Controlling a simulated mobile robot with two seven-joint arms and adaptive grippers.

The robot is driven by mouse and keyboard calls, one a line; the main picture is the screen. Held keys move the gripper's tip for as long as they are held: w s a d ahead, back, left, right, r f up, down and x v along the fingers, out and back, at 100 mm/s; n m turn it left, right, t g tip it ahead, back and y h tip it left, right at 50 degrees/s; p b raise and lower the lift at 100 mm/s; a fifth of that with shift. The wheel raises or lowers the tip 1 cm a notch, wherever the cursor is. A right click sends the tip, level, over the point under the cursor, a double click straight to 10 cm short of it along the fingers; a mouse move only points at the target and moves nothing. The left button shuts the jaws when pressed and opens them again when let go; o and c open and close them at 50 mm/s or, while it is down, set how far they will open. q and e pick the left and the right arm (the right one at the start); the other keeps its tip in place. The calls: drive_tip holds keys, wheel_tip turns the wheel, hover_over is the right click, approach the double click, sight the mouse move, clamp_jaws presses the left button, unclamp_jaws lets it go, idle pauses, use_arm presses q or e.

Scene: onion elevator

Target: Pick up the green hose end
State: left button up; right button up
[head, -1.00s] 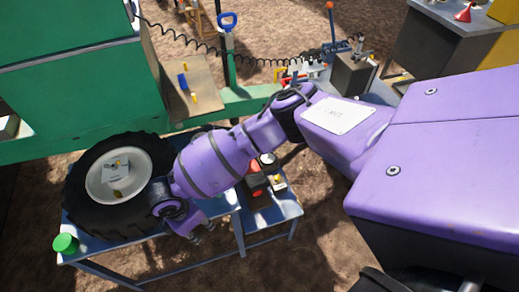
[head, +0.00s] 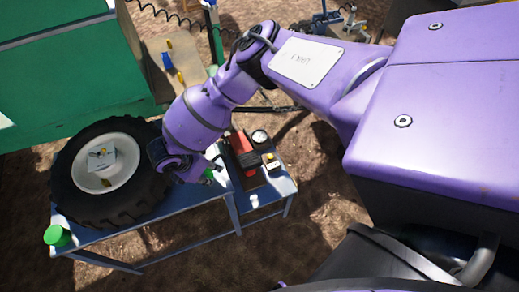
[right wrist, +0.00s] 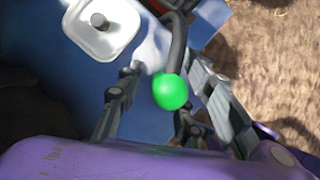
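The green hose end (right wrist: 171,92) shows as a bright green ball on a dark, curved hose (right wrist: 178,45) in the right wrist view. My right gripper (right wrist: 162,70) is open, with one finger on each side of the green end and visible gaps between. I cannot tell how deep the end sits between the fingers. In the head view, a small part of the green end (head: 209,174) shows beside my right gripper (head: 214,166), low over the blue table; my wrist hides most of the gripper there. My left gripper is not in view.
A large black tyre (head: 75,160) lies on the blue table (head: 190,212), left of my wrist. A green cap (head: 57,236) is at the table's near-left corner. A red item (head: 242,150) and a round gauge (head: 260,136) are to the right. A white square part (right wrist: 85,30) is near the fingers.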

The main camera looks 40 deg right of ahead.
drive_tip(key=shift+s+f, duration=0.1)
drive_tip(key=shift+f, duration=0.05)
clamp_jaws()
drive_tip(key=shift+r, duration=0.45)
drive_tip(key=shift+w+r, duration=0.25)
drive_tip(key=shift+r, duration=1)
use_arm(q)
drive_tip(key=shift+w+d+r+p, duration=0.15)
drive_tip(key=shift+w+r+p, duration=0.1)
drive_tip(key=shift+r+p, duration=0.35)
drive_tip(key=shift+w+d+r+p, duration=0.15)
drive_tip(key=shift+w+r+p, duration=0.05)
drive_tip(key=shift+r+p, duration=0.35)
use_arm(e)
drive_tip(key=s+a+r, duration=0.3)
drive_tip(key=s+r, duration=0.1)
drive_tip(key=s, duration=0.2)
drive_tip(key=s+a+r, duration=0.3)
drive_tip(key=s+r, duration=0.2)
drive_tip(key=s, duration=0.1)
drive_tip(key=shift+s+a+r, duration=0.25)
drive_tip(key=shift+s+r, duration=0.05)
drive_tip(key=shift+s, duration=0.1)
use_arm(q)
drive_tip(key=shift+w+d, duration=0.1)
